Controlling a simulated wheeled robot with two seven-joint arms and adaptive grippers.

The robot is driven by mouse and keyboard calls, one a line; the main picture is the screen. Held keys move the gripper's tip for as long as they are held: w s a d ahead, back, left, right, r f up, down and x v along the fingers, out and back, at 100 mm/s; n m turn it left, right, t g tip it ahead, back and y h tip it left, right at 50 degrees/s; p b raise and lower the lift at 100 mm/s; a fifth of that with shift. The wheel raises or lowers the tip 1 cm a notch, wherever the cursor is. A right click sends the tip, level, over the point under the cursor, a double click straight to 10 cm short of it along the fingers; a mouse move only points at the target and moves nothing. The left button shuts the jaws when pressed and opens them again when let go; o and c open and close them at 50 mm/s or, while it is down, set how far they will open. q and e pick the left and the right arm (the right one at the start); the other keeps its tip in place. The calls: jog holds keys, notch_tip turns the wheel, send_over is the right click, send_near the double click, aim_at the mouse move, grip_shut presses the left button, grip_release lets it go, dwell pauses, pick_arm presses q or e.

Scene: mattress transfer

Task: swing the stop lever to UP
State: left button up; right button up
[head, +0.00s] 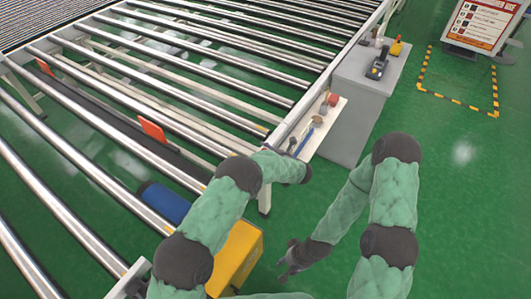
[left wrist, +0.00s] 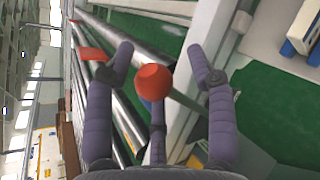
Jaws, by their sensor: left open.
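A red ball knob (left wrist: 153,82), which looks like the stop lever's end, shows in the left wrist view between the spread fingers of my left gripper (left wrist: 160,65). The gripper is open, with a gap visible on each side of the knob. The lever's shaft and any UP marking cannot be made out. In the head view my left arm reaches to the conveyor's side rail, and its forearm hides most of the gripper and the knob. My right gripper (head: 294,262) hangs over the green floor, apart from everything; its finger opening is too small to tell.
A roller conveyor fills the left, with an orange plate (head: 151,131) standing between rollers. A side panel (head: 318,123) carries a red button (head: 332,99) and small tools. A grey cabinet (head: 351,112) holds a dark device (head: 377,66). A yellow box (head: 238,256) stands below.

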pick_arm(q)
jog(key=v, duration=1.2)
jog(key=shift+f, duration=0.1)
